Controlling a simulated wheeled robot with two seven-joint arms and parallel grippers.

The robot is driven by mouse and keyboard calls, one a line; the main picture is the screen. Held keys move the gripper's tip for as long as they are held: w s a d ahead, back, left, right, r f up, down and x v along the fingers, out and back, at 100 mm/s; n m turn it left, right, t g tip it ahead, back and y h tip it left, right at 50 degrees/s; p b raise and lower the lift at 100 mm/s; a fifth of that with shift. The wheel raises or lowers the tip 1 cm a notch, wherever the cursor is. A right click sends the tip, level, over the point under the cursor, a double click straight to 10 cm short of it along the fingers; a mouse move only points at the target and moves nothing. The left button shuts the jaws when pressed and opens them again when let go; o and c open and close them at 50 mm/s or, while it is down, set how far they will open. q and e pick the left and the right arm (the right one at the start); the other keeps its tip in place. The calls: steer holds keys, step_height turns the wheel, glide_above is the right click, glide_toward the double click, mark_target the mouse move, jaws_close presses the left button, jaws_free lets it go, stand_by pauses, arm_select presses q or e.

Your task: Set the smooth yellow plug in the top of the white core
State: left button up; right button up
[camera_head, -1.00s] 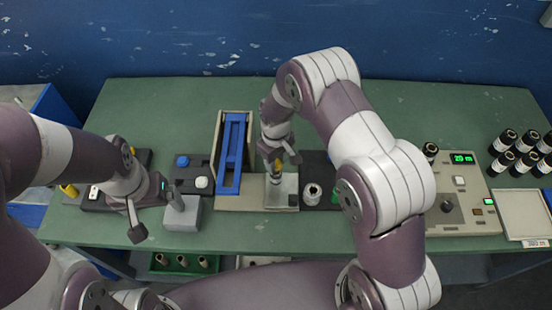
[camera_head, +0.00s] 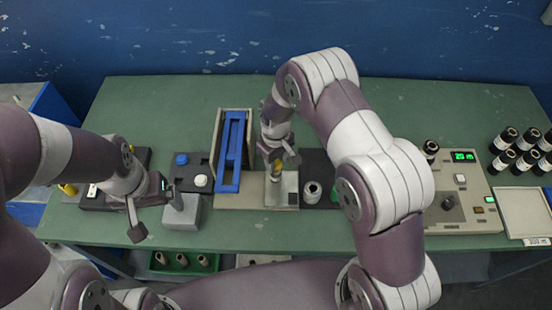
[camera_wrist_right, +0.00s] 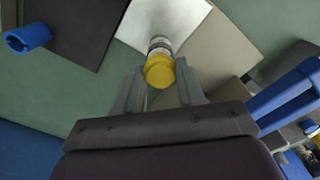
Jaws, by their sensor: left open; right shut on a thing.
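The smooth yellow plug (camera_wrist_right: 159,72) is between the fingers of my right gripper (camera_wrist_right: 160,88), which is shut on it. In the head view the yellow plug (camera_head: 277,166) shows below my right gripper (camera_head: 278,160), over the pale metal plate (camera_head: 287,195). The white core (camera_wrist_right: 159,45) stands on that plate, directly beyond the plug in the wrist view, banded white and dark. The plug overlaps its top there; I cannot tell whether it is seated. My left gripper (camera_head: 156,214) is open and empty, near a grey block (camera_head: 184,215) on the left.
A blue guide (camera_head: 232,150) stands left of the plate. A control panel (camera_head: 462,200) and several dark rolls are farther right.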

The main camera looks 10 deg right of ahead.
stand_by(0.3)
steer(key=shift+f+b, duration=0.3)
steer(key=shift+f, duration=0.15)
steer(key=shift+f, duration=0.15)
stand_by(0.3)
steer(key=o, duration=1.6)
steer(key=shift+c, duration=0.2)
step_height(320, 180, up, 8)
steer(key=p, duration=0.6)
